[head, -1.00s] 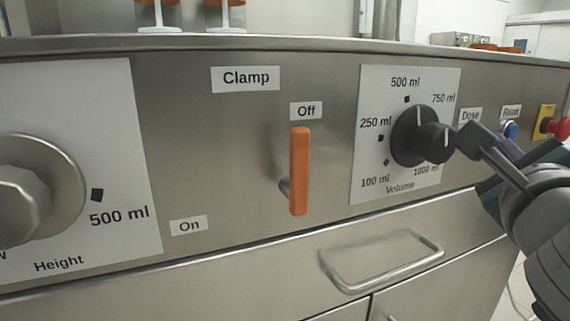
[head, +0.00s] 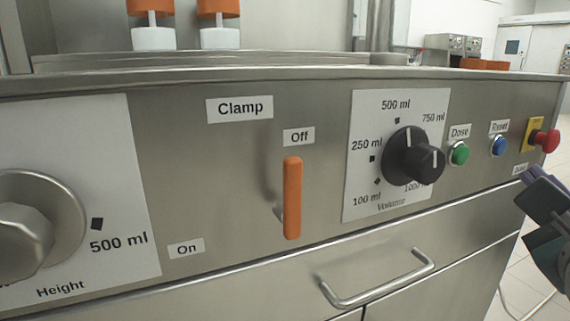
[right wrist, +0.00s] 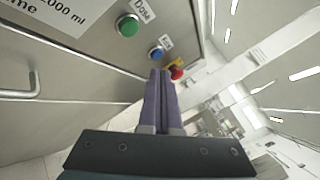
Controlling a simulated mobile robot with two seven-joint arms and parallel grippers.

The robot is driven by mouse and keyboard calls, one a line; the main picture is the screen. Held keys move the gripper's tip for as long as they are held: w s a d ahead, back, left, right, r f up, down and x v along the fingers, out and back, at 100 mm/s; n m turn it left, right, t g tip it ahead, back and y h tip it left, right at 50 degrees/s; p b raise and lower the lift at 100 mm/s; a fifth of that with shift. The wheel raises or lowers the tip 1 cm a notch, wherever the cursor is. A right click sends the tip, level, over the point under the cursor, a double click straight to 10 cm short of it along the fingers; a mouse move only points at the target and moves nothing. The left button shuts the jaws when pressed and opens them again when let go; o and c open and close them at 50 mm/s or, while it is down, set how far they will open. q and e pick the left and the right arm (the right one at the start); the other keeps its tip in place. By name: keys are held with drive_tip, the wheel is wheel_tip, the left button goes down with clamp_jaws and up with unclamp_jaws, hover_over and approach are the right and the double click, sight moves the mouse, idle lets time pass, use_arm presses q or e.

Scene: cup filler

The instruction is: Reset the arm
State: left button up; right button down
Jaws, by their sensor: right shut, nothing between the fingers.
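My right gripper (head: 530,180) is at the right edge of the head view, below and in front of the reset and emergency buttons, apart from the panel. Its purple fingers (right wrist: 160,78) are shut with nothing between them in the right wrist view. On the panel are the green Dose button (head: 459,153), the blue Reset button (head: 498,146) and the red mushroom button (head: 546,140) on a yellow plate. They also show in the right wrist view: green (right wrist: 128,26), blue (right wrist: 156,53), red (right wrist: 177,73). My left gripper is not in view.
The orange clamp lever (head: 292,198) stands upright under the Off label. The black volume knob (head: 412,157) and the large height knob (head: 30,225) stick out of the panel. A drawer handle (head: 380,280) juts out below. Free floor lies to the right.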

drive_tip(key=s+a+r+n+t+y+p, duration=0.1)
drive_tip(key=a+r+n+y+p, duration=0.5)
drive_tip(key=r+n, duration=0.15)
drive_tip(key=s+a+r+n+t+y+p, duration=0.1)
drive_tip(key=a+r+n+t+y+p, duration=0.1)
drive_tip(key=a+r+n+y+p, duration=0.55)
drive_tip(key=s+a+r+n+g+y+p, duration=0.1)
drive_tip(key=s+a+r+n+g+p, duration=0.15)
drive_tip(key=s+n+g+p, duration=0.35)
drive_tip(key=s+a+r+n+g+p, duration=0.2)
drive_tip(key=s+a+n+g+p, duration=0.25)
drive_tip(key=n+p, duration=0.4)
drive_tip(key=s+d+r+n+g+h+p, duration=0.35)
drive_tip(key=s+d+g+h+p, duration=0.35)
drive_tip(key=s+d+p, duration=0.45)
wheel_tip(320, 180, up, 36)
drive_tip(key=a+p, duration=0.1)
drive_tip(key=p, duration=3.4)
drive_tip(key=shift+f+t, duration=0.25)
drive_tip(key=shift+t, duration=0.1)
drive_tip(key=shift+w, duration=0.1)
